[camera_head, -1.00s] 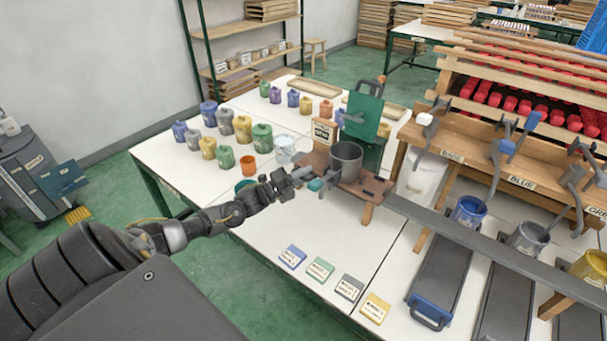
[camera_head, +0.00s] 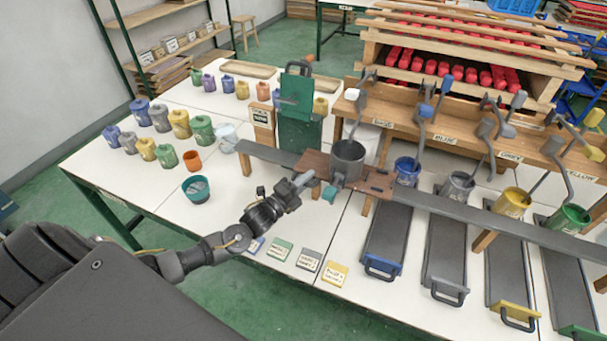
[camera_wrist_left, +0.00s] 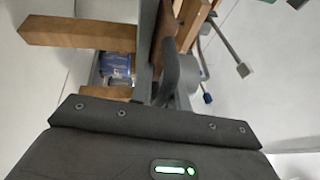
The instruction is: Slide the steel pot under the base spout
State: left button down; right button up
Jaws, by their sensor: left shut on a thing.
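The steel pot (camera_head: 347,160) stands upright on a brown wooden carriage (camera_head: 377,183) on a long grey rail. The base spout (camera_head: 357,118), with a white-tipped lever, comes down over the pot's mouth in the head view. Its exact alignment is hard to judge. In the left wrist view, a dark curved handle (camera_wrist_left: 178,72) stands ahead of the gripper. The gripper is shut on this handle; whether it belongs to pot or carriage is unclear. My right gripper is not in view.
The rail (camera_head: 470,210) continues right past several coloured cans, including a blue one (camera_head: 407,171). Dark trays with handles lie in front. A green stand (camera_head: 296,110) is behind the rail. Paint jugs, an orange cup (camera_head: 193,160) and a teal bowl (camera_head: 196,189) stand left.

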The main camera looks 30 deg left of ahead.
pick_arm(q)
jog(key=shift+w+a+r, duration=0.1)
jog(key=shift+w+r, duration=0.1)
jog(key=shift+r, duration=0.35)
jog(key=c, duration=1.5)
grip_release()
jog(key=shift+s+f, duration=0.1)
jog(key=shift+f, duration=0.2)
jog(key=shift+b+v, duration=1.45)
jog(key=shift+v, duration=3.95)
